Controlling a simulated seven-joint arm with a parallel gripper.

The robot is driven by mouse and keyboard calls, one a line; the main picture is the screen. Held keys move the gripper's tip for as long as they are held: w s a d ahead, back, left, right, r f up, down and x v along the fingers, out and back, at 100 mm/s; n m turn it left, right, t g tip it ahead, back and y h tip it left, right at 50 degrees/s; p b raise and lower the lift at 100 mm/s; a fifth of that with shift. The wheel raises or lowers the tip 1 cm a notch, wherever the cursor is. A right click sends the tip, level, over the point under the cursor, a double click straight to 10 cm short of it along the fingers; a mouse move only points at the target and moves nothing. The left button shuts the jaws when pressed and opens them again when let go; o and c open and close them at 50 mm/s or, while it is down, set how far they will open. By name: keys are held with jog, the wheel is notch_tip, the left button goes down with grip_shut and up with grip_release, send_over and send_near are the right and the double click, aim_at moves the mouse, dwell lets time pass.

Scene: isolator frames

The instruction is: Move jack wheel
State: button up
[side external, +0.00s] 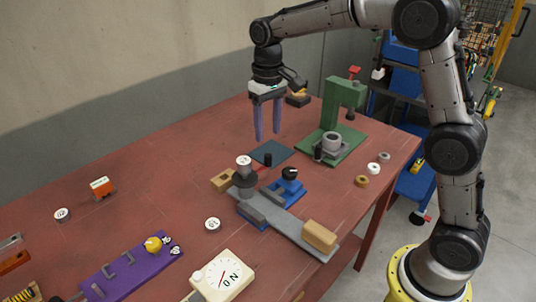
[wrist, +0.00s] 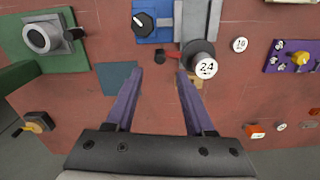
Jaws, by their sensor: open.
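I cannot tell for sure which part is the jack wheel. A blue fixture with a black knob (side external: 290,173) sits on a long grey bar (side external: 291,229); the knob also shows at the top of the wrist view (wrist: 143,22). A dark round piece with a white cap marked 24 (wrist: 205,68) stands at the bar's end; the cap shows in the side view (side external: 243,160). My gripper (side external: 267,138) is open and empty, fingers down, above the table behind these parts. In the wrist view its fingertips (wrist: 160,72) frame bare table near a small black and red piece (wrist: 166,57).
A green press (side external: 340,110) stands at the back right, with a dark flat square (side external: 271,153) beside it. A yellow and black crank piece (side external: 298,98) lies by the far edge. A purple board (side external: 130,268) and a dial box (side external: 224,276) are in front. The table's left middle is mostly clear.

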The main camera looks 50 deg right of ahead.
aim_at(268, 154)
notch_tip(268, 154, down, 8)
jog(key=shift+f, duration=0.2)
grip_shut()
dwell(0.4)
dwell(1.1)
